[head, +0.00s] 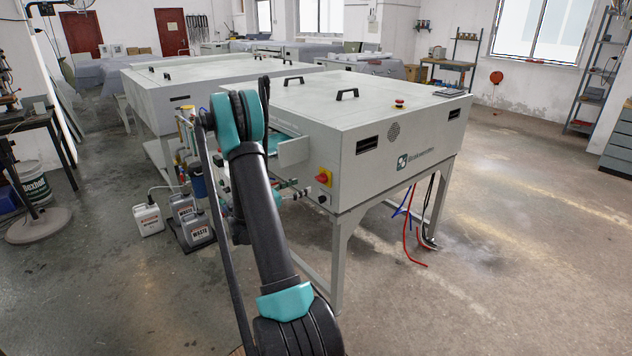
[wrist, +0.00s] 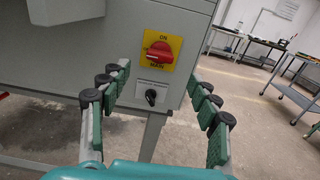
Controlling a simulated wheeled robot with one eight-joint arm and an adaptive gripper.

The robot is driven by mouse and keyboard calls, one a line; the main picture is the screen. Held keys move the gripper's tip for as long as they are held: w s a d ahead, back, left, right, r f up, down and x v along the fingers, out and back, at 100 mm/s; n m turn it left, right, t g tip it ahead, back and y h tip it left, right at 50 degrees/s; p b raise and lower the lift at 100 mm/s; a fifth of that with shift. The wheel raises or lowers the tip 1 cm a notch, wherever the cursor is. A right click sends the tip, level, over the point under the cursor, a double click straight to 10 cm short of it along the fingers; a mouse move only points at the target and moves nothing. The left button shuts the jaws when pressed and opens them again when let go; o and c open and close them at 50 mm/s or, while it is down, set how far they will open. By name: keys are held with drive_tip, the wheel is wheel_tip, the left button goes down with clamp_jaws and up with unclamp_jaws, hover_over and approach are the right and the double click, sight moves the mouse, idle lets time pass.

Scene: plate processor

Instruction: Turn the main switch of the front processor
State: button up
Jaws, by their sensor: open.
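The front processor (head: 400,148) is a large pale grey box on legs in the head view. Its red main switch (head: 323,178) sits on a yellow plate at the lower left of the facing side. In the wrist view the red switch (wrist: 164,50) shows large, with ON above it and MAIN below it; its handle looks roughly crosswise. A black knob (wrist: 151,97) sits just below the plate. My gripper (wrist: 160,82) is open and empty, its green-padded fingers either side of the switch and knob area, apparently short of the panel. In the head view my arm hides the gripper.
A second processor (head: 190,85) stands behind, at the left. A tray (head: 293,152) juts from the front processor's left side. The floor at right is mostly clear.

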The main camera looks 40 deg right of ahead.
sight(318, 179)
drive_tip(key=d, duration=0.9)
drive_tip(key=shift+w, duration=0.35)
drive_tip(key=c, duration=1.2)
drive_tip(key=shift+o, duration=0.2)
